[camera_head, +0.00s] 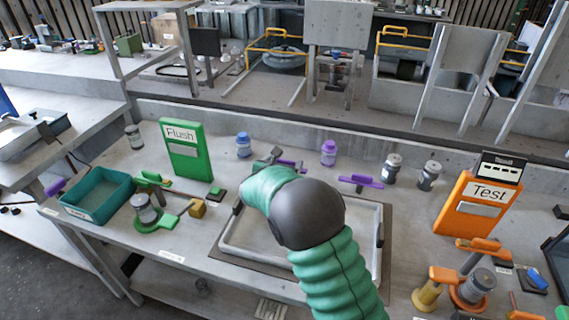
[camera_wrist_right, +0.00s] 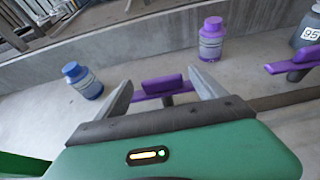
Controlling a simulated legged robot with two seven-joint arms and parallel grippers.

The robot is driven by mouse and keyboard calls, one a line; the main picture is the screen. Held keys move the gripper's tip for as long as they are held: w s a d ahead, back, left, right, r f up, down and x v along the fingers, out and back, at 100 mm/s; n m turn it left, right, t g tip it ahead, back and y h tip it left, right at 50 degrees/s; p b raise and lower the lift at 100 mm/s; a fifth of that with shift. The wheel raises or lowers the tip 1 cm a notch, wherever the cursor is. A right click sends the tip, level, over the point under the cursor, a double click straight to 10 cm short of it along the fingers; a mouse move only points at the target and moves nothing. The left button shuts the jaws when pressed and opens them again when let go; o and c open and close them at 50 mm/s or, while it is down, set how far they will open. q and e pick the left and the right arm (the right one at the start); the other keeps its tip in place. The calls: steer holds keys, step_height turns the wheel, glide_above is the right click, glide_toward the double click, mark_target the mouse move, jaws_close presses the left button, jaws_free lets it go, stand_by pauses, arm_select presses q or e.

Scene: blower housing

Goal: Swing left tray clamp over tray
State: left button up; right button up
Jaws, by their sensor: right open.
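The left tray clamp (camera_head: 291,164) is purple and stands behind the tray. In the wrist view the purple clamp (camera_wrist_right: 163,86) shows between my fingertips, and I cannot tell if they touch it. My right gripper (camera_head: 275,156) is open around or just before this clamp; it also shows in the wrist view (camera_wrist_right: 160,84). The grey tray (camera_head: 236,246) lies on a dark mat, its middle hidden by my green right arm. A second purple clamp (camera_head: 361,182) stands behind the tray's right part, and in the wrist view (camera_wrist_right: 292,62) at the right. My left gripper is not in view.
A blue-capped bottle (camera_head: 244,145) and a purple-capped bottle (camera_head: 328,153) stand behind the clamps, before a low grey wall. Grey jars (camera_head: 392,168) stand to the right. A green Flush sign (camera_head: 186,152) and teal bin (camera_head: 98,194) are left; an orange Test sign (camera_head: 474,205) is right.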

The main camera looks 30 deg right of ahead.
steer(key=shift+x, duration=1.15)
steer(key=shift+s, duration=0.1)
steer(key=shift+r, duration=0.1)
steer(key=c, duration=0.5)
jaws_close()
